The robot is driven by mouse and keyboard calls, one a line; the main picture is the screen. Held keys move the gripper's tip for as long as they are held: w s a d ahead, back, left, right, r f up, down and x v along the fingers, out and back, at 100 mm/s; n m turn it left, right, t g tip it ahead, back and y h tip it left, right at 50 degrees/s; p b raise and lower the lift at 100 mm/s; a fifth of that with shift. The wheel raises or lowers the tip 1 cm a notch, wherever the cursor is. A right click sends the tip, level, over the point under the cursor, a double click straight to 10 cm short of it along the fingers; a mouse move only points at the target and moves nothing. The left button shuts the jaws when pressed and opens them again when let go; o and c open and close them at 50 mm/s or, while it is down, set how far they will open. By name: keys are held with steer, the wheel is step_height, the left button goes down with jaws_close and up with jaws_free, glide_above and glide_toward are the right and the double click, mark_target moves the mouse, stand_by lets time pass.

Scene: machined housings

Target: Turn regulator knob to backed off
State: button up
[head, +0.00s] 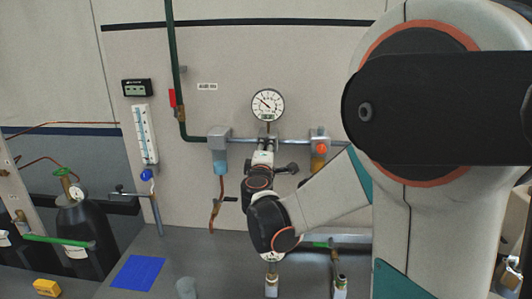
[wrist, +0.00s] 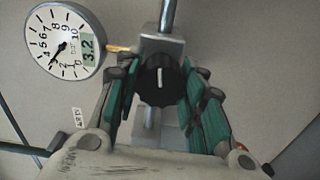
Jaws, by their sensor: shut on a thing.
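The regulator knob (wrist: 158,84) is black and round with a white pointer line, standing roughly upright in the wrist view. It sits on a grey regulator body (wrist: 160,46) on the pipe. My gripper (wrist: 161,74) has its green-padded fingers on either side of the knob and is shut on it. A round white gauge (wrist: 66,40) is at upper left, with a digital readout that looks like 3.2. In the head view the gauge (head: 268,104) is above my gripper (head: 266,152), which hides the knob there.
A flow tube (head: 144,134) is on the wall. A blue mat (head: 137,273) lies on the bench; a dark cylinder (head: 80,225) stands left.

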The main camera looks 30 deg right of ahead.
steer(key=n, duration=0.4)
steer(key=shift+f+n, duration=0.1)
steer(key=shift+n, duration=0.2)
steer(key=n, duration=0.3)
steer(key=shift+n+b, duration=0.4)
steer(key=n, duration=0.3)
steer(key=shift+n, duration=2.1)
steer(key=o, duration=1.1)
